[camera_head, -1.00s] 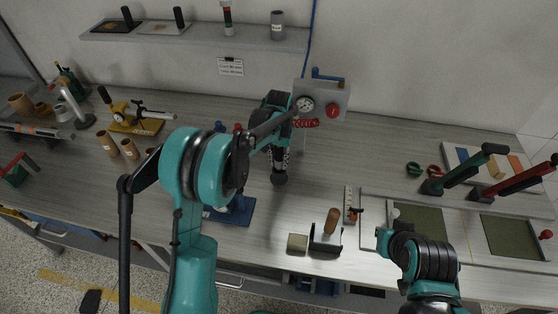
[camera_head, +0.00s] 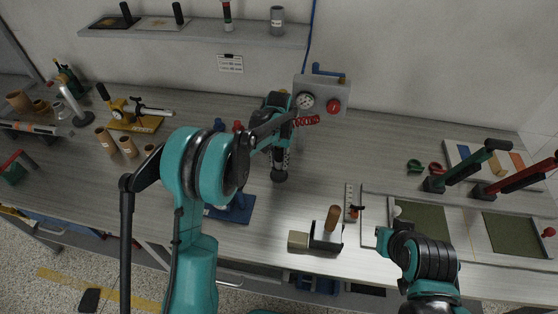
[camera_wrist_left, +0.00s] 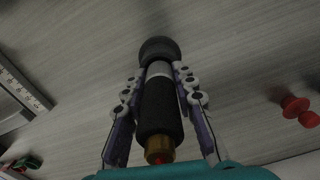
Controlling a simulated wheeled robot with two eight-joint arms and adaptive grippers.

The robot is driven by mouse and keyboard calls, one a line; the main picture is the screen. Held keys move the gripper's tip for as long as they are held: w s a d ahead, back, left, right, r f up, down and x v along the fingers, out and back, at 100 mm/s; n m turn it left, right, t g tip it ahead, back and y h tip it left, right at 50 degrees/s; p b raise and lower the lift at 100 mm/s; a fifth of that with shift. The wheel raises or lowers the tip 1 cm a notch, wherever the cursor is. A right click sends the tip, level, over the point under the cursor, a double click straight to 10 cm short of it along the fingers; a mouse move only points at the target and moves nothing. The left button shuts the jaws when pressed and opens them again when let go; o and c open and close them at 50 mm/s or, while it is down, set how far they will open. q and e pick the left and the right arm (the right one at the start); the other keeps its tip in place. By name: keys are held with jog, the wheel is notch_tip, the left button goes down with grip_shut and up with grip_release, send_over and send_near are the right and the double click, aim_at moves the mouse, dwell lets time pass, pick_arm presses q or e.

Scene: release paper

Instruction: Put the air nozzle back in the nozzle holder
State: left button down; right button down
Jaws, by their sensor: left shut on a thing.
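My left gripper (camera_head: 280,159) is above the middle of the bench, in front of the grey wall box. In the left wrist view its two fingers (camera_wrist_left: 160,84) are shut on the air nozzle (camera_wrist_left: 155,108). The nozzle is a black cylinder with a silver collar, a dark round end pointing away from the wrist and a brass end with red near it. In the head view only its dark end (camera_head: 279,175) shows below the fingers. I cannot clearly make out the nozzle holder. My right gripper is not in view.
A blue-based stand (camera_head: 236,211), a wooden-handled tool (camera_head: 327,238) and a tan block (camera_head: 298,241) are nearer. Bare bench lies right of the gripper.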

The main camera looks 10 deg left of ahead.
pick_arm(q)
jog(key=c, duration=1.2)
grip_release()
jog(key=shift+o, duration=0.2)
notch_tip(320, 180, up, 12)
jog(key=shift+f, duration=0.1)
jog(key=shift+s+a+r, duration=0.1)
jog(key=shift+s+r, duration=0.2)
jog(key=s+a+r+n+t+b, duration=0.1)
jog(key=s+a+t, duration=0.15)
jog(key=s, duration=0.75)
jog(key=s+a+r+n+t, duration=0.1)
jog(key=s+a+r+t, duration=0.15)
jog(key=s, duration=0.75)
jog(key=s+f+t, duration=0.2)
jog(key=s+f, duration=0.3)
jog(key=s, duration=0.2)
jog(key=shift+b, duration=0.3)
